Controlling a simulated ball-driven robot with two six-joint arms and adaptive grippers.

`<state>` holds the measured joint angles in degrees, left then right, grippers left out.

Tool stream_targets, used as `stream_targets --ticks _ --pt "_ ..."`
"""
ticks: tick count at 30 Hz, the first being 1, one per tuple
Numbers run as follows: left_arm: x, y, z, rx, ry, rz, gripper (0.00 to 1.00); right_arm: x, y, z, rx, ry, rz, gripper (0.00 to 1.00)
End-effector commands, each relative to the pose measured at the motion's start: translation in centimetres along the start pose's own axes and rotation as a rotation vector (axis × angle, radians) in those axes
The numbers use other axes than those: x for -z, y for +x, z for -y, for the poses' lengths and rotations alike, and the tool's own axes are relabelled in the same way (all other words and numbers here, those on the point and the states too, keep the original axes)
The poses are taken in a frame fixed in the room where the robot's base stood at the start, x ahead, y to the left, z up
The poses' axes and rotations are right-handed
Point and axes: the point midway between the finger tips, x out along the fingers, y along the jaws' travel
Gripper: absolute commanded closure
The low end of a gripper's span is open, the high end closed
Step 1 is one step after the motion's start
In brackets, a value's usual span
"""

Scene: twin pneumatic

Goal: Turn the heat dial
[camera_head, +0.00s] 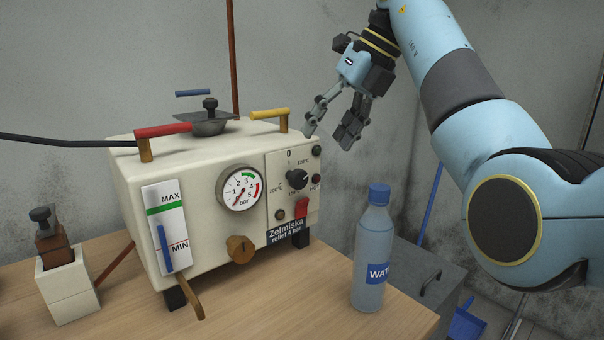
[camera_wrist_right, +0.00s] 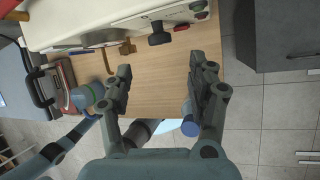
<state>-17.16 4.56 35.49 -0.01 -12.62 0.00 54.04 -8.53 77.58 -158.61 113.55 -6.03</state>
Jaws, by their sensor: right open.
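The heat dial (camera_head: 297,179) is a black knob on the pale panel at the right of the cream machine's front. A scale around it reads 0 at the top and 200°C at the left. My right gripper (camera_head: 328,134) is open and empty, above and to the right of the dial, apart from it. In the right wrist view, the open fingers (camera_wrist_right: 160,67) point toward the machine front, and a black knob (camera_wrist_right: 159,36) that looks like the dial shows beyond them. My left gripper is in neither view.
The cream machine (camera_head: 128,185) carries a pressure gauge (camera_head: 241,189), a red switch (camera_head: 302,207), a brown knob (camera_head: 240,249) and top handles. A water bottle (camera_head: 371,240) stands front right on the wooden table (camera_head: 280,310). A white box (camera_head: 68,287) stands left.

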Motion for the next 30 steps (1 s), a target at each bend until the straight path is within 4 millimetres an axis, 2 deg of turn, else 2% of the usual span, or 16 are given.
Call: stream_targets --ticks 9,15,20,27,30 --pt "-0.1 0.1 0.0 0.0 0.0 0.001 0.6 0.1 6.3 -0.1 -0.004 0.002 -0.003 0.42" --pt "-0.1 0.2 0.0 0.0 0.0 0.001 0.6 0.1 9.1 -0.1 -0.004 0.0 0.0 0.42" --pt "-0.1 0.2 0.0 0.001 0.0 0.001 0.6 0.1 10.0 0.0 -0.003 0.001 0.001 0.42" --pt "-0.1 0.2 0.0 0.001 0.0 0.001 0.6 0.0 10.1 0.0 -0.003 0.0 0.002 0.42" --pt "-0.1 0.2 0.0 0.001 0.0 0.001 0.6 0.0 10.1 0.0 -0.003 0.0 0.002 0.54"
